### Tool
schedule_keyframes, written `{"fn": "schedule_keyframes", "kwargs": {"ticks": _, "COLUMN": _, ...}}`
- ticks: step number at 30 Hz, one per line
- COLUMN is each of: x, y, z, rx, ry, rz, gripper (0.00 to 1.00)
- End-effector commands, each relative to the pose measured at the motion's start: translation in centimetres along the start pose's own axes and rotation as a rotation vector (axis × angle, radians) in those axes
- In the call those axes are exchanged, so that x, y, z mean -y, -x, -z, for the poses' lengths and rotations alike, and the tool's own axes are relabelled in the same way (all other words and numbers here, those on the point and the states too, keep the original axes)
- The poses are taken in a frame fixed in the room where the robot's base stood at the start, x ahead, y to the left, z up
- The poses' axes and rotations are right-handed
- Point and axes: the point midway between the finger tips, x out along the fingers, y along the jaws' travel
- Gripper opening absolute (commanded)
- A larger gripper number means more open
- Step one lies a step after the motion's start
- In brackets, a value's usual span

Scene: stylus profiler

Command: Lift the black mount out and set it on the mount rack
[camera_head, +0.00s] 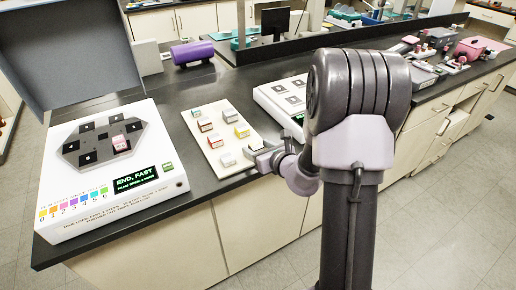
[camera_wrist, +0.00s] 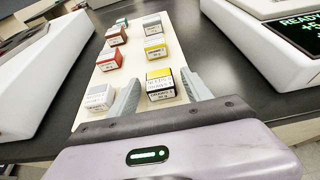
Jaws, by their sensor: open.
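A block with a yellow top, white label and black edges (camera_wrist: 160,85) stands at the near right of the white rack board (camera_wrist: 134,60). In the head view my gripper (camera_head: 258,154) is at the board's near right edge. A pink-red block (camera_head: 121,143) sits on the dark octagonal plate (camera_head: 90,150) of the left device.
Other blocks stand on the board: a white one (camera_wrist: 100,97), a red one (camera_wrist: 110,58), a yellow one (camera_wrist: 155,48) and more behind. The left device (camera_head: 60,215) has a raised lid (camera_head: 70,50). Another white device (camera_head: 283,100) stands right of the board. A purple cylinder (camera_head: 192,52) lies behind.

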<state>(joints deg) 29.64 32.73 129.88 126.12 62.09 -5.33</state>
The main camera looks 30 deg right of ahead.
Motion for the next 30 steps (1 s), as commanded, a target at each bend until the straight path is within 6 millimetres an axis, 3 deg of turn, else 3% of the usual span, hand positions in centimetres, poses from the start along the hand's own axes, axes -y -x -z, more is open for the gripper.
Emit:
{"fn": "schedule_keyframes", "kwargs": {"ticks": 8, "x": 0.0, "y": 0.5, "z": 0.0, "rx": -0.001, "ry": 0.0, "rz": 0.001, "gripper": 0.57}}
{"fn": "schedule_keyframes", "kwargs": {"ticks": 22, "x": 0.1, "y": 6.7, "z": -0.1, "rx": 0.0, "ry": 0.0, "rz": 0.002, "gripper": 0.57}}
{"fn": "schedule_keyframes", "kwargs": {"ticks": 30, "x": 0.0, "y": 7.0, "z": 0.0, "rx": 0.0, "ry": 0.0, "rz": 0.0, "gripper": 0.57}}
